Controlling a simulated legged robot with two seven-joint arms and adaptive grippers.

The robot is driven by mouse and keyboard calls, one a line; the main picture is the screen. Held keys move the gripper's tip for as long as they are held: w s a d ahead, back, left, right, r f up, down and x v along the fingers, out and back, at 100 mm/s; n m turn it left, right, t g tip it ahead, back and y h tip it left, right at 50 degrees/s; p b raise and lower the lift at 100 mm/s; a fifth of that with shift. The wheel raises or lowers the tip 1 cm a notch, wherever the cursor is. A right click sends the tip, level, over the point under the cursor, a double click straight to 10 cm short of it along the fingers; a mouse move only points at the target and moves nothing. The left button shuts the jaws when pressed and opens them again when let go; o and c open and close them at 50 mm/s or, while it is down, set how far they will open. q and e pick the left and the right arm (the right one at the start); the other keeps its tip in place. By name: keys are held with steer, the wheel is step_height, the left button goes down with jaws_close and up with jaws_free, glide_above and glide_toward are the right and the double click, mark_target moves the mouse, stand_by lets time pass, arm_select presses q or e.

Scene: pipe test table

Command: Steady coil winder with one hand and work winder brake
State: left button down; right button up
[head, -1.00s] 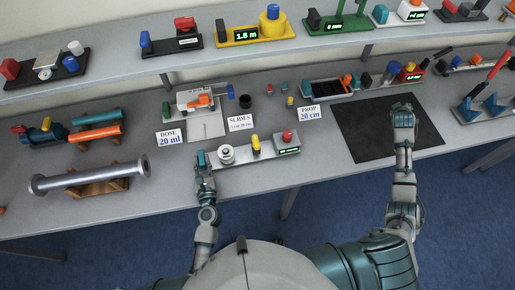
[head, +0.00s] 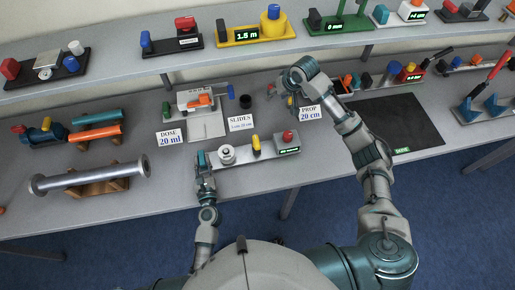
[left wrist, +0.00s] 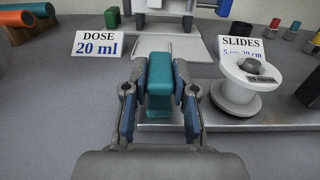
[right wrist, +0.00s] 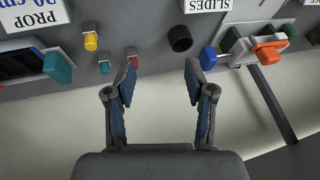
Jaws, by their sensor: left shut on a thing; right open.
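The coil winder (head: 243,153) is a grey base with a teal block (left wrist: 166,88) at its left end, a white spool (head: 227,154), a yellow-topped part (head: 256,143) and a red knob (head: 288,136) above a lit green display. I cannot tell which part is the brake. My left gripper (head: 203,166) is shut on the teal block, with a finger on each side in the left wrist view. My right gripper (right wrist: 162,76) is open and empty, over the table behind the winder, near small coloured pegs. Its fingertips are partly hidden in the head view.
Signs "DOSE 20 ml" (head: 170,138), "SLIDES" (head: 241,123) and "PROP 20 cm" (head: 309,113) stand behind the winder. A black cup (right wrist: 179,39) and a clamp-like fixture (right wrist: 255,45) are near my right gripper. A black mat (head: 405,120) lies clear to the right.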

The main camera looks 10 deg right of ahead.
steer(key=s+a+r+g, duration=0.2)
steer(key=s+a, duration=0.3)
steer(key=a, duration=0.2)
steer(key=r+g+h, duration=0.1)
steer(key=g+h, duration=0.2)
glide_above(256, 140)
step_height(256, 140, down, 12)
steer(key=shift+r, duration=0.1)
